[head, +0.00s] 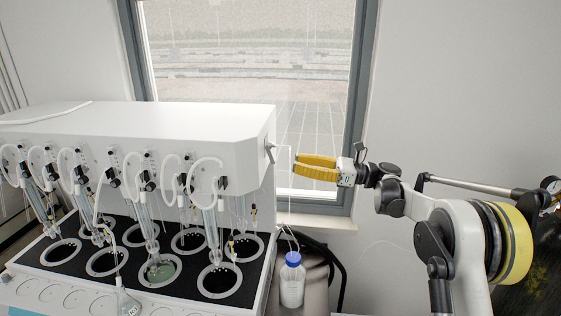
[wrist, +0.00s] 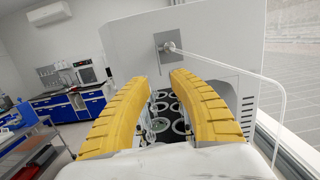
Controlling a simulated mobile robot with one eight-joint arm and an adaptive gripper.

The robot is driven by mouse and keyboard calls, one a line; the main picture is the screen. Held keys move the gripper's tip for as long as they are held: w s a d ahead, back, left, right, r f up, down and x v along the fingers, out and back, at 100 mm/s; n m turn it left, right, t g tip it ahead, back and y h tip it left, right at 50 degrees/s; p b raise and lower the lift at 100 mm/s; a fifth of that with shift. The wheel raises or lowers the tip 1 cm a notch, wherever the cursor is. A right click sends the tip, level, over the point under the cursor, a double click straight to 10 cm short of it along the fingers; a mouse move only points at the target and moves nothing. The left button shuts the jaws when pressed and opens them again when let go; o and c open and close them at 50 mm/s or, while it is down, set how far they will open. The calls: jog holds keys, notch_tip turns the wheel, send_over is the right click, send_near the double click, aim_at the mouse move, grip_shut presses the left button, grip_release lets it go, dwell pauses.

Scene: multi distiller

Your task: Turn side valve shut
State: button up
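The side valve (head: 270,152) is a small grey fitting on the right side wall of the white distiller (head: 200,120), near its front edge. In the wrist view the valve (wrist: 168,46) sits on a square grey plate, with a thin white tube running right and down from it. My gripper (head: 297,166) has yellow ribbed fingers and is to the right of the valve, apart from it. In the wrist view the gripper (wrist: 163,79) is open and empty. Its fingertips appear below the valve, with a gap between them. The valve handle's exact angle is hard to tell.
A clear bottle with a blue cap (head: 292,282) stands below on a small stand beside the distiller. The thin tube (head: 289,205) hangs between valve and bottle. Glass condensers and white hoses (head: 205,165) line the distiller's front. A window (head: 250,60) is behind; the space around my gripper is clear.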

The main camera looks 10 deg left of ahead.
jog(key=d, duration=0.4)
jog(key=shift+w+f, duration=0.1)
jog(key=shift+f, duration=0.15)
jog(key=shift+c, duration=0.5)
